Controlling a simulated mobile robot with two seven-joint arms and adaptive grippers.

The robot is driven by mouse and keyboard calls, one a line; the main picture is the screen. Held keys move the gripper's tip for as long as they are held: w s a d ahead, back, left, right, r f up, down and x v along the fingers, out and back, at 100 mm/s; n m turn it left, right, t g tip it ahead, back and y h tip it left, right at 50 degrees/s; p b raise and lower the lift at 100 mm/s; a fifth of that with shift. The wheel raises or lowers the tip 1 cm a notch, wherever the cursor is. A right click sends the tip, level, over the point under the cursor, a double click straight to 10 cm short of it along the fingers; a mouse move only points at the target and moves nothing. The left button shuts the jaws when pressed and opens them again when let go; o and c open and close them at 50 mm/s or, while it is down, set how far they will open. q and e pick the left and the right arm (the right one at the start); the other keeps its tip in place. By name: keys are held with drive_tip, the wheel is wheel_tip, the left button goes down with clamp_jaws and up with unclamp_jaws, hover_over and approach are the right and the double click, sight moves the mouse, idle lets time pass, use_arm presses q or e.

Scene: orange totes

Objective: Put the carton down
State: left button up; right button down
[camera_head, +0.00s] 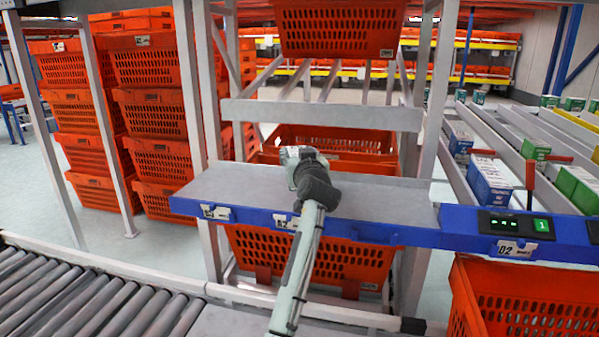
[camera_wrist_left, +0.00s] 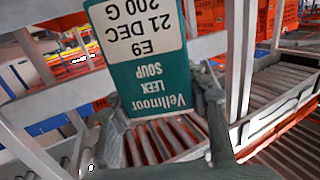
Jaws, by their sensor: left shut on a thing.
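The carton (camera_wrist_left: 140,60) is teal and white and fills the upper middle of the left wrist view. Its label reads upside down: Vellmoor Leek Soup, 21 DEC, 200 G. My left gripper (camera_wrist_left: 160,112) is shut on it, one dark finger on each side of its lower part. In the head view my left arm reaches up from the bottom, and its hand end is over the grey shelf with a blue front edge (camera_head: 250,219). I cannot make out the carton there, nor whether it touches anything. My right gripper is in neither view.
An orange tote (camera_head: 338,29) sits above the shelf and another (camera_head: 340,263) below it. Stacked totes (camera_head: 155,115) stand at the left. Lanes at the right hold blue-white cartons (camera_head: 491,183) and green ones. A roller conveyor (camera_head: 85,300) runs at lower left. The shelf top is otherwise bare.

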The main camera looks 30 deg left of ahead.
use_arm(q)
drive_tip(key=shift+w+a+f, duration=0.15)
drive_tip(key=shift+w+f, duration=0.25)
drive_tip(key=shift+w, duration=0.2)
wheel_tip(320, 180, down, 3)
drive_tip(key=shift+f, duration=0.35)
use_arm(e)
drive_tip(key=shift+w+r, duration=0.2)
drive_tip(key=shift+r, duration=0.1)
use_arm(q)
drive_tip(key=shift+f, duration=0.15)
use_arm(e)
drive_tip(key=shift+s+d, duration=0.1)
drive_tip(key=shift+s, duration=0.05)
use_arm(q)
drive_tip(key=o, duration=1.1)
drive_tip(key=shift+o, duration=1.3)
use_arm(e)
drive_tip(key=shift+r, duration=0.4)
